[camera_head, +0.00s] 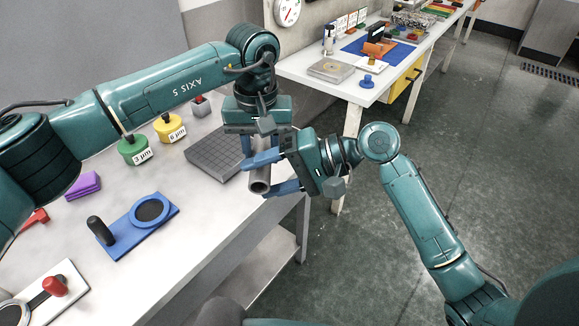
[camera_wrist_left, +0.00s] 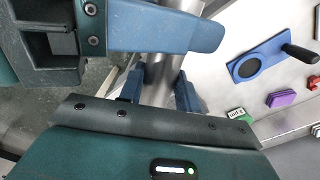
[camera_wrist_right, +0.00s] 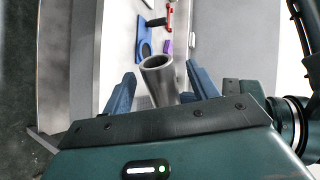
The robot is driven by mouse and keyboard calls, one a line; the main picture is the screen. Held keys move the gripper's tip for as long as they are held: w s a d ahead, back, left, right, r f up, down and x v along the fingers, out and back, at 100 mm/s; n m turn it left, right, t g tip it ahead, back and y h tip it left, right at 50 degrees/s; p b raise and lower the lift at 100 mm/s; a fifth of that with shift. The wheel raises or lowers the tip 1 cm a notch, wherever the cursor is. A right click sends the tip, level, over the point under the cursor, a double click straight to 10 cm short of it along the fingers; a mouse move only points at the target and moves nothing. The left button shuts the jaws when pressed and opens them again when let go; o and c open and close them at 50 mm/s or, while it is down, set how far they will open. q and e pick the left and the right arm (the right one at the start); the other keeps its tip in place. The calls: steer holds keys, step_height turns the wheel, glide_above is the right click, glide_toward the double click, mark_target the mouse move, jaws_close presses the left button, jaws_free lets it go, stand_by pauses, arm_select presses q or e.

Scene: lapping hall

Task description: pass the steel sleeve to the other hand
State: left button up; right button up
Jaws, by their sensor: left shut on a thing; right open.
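The steel sleeve (camera_head: 260,181) is a grey hollow tube, held up beyond the bench's right edge. My left gripper (camera_head: 255,143) reaches down from above and is shut on it; its fingers are partly hidden in the head view. In the left wrist view the sleeve (camera_wrist_left: 156,80) stands between the left fingers (camera_wrist_left: 158,90). My right gripper (camera_head: 262,175) comes from the right and is open, one finger on each side of the sleeve. In the right wrist view the sleeve's open end (camera_wrist_right: 158,63) shows between the spread fingers (camera_wrist_right: 161,85); I cannot tell whether they touch it.
The bench (camera_head: 190,225) carries a dark grooved plate (camera_head: 214,153), a green weight (camera_head: 133,150), a yellow weight (camera_head: 169,127), a purple block (camera_head: 83,187) and a blue fixture (camera_head: 140,228). A second table (camera_head: 320,89) stands behind. Open floor (camera_head: 480,160) lies to the right.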

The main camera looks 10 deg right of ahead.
steer(key=shift+a+f, duration=0.15)
steer(key=shift+a, duration=0.25)
steer(key=c, duration=1.1)
arm_select(q)
steer(key=o, duration=1.2)
arm_select(e)
steer(key=shift+c, duration=0.6)
arm_select(q)
steer(key=shift+r, duration=0.15)
